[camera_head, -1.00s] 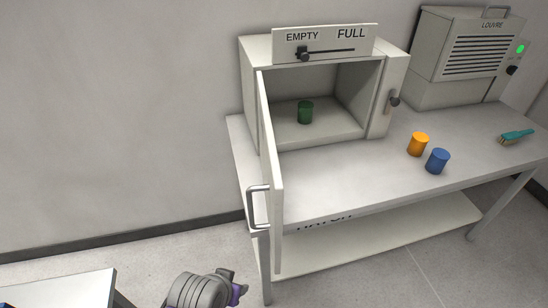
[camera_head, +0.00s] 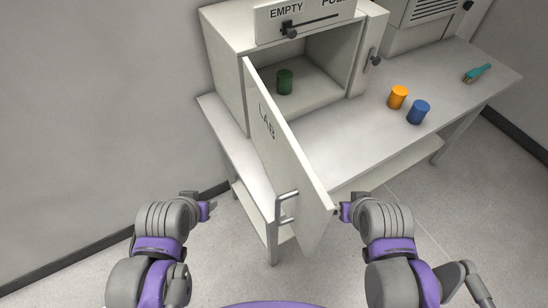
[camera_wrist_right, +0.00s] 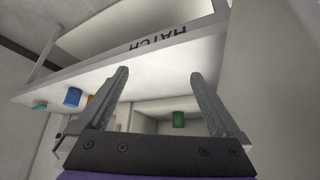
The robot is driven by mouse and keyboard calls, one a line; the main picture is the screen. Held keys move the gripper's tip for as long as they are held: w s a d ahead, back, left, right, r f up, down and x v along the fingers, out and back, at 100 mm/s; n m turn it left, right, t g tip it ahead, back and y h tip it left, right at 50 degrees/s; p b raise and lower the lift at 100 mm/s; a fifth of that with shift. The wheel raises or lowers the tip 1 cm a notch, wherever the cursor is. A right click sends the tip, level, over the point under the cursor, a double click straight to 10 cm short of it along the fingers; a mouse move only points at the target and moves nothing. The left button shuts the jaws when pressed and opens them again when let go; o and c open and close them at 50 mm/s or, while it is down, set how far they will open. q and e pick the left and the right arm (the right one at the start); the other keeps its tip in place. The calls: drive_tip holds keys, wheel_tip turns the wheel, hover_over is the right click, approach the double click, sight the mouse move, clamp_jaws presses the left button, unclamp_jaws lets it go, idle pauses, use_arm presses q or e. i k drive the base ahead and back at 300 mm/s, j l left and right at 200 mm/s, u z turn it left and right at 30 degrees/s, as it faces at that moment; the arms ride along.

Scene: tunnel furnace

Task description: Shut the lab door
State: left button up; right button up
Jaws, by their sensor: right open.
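The lab door (camera_head: 283,150) is a white panel marked "LAB", hinged at the left of the white cabinet (camera_head: 228,75). It stands wide open, projecting toward me, with its lettered face to the left. Its bar handle (camera_head: 285,207) is near the free edge. My right gripper (camera_head: 344,211) is just right of that free edge; I cannot tell whether it touches. In the right wrist view its fingers (camera_wrist_right: 158,95) are spread, with nothing between them. My left gripper (camera_head: 207,211) is left of the handle, apart from it; its jaws are too small to read.
A green cylinder (camera_head: 285,82) stands inside the cabinet. An orange cylinder (camera_head: 397,97), a blue cylinder (camera_head: 418,112) and a teal brush (camera_head: 477,73) are on the table (camera_head: 345,128) to the right. An EMPTY/FULL slider panel (camera_head: 305,17) tops the cabinet. The floor left of the table is clear.

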sight(307, 207)
drive_tip(key=k+l+z, duration=0.1)
drive_tip(key=k+l, duration=0.15)
drive_tip(key=k, duration=0.15)
drive_tip(key=k+l+z, duration=0.1)
drive_tip(key=k+l, duration=0.2)
drive_tip(key=k, duration=0.15)
drive_tip(key=i+j, duration=0.4)
